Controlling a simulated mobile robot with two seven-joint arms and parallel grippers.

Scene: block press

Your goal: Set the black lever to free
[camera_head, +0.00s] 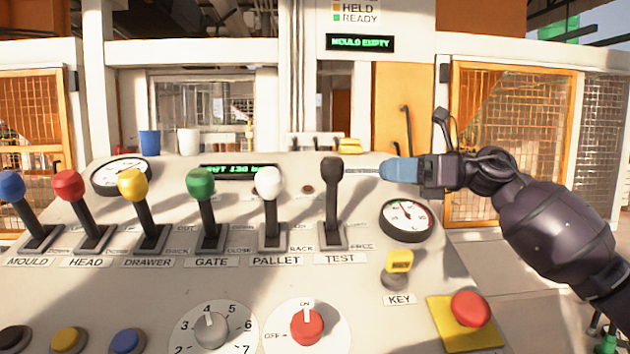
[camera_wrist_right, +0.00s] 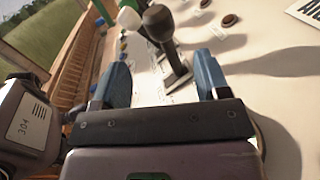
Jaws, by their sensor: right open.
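The black lever (camera_head: 333,190) stands nearly upright in its slot on the sloping console, above the label TEST (camera_head: 340,259). A label reading FREE (camera_head: 361,246) is at the right of its slot. My right gripper (camera_head: 385,171) is just right of the black knob in the head view, with blue fingertips pointing left. In the right wrist view the black lever (camera_wrist_right: 162,40) lies ahead, between the lines of the two open fingers. The fingers look apart from the lever, with nothing between them. My left gripper is not in view.
The white PALLET lever (camera_head: 268,190) stands close left of the black one, with green, yellow, red and blue levers further left. A gauge (camera_head: 407,219), a yellow key (camera_head: 399,262) and a red button (camera_head: 470,309) are below my right arm. A sign reads MOULD EMPTY (camera_head: 360,43).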

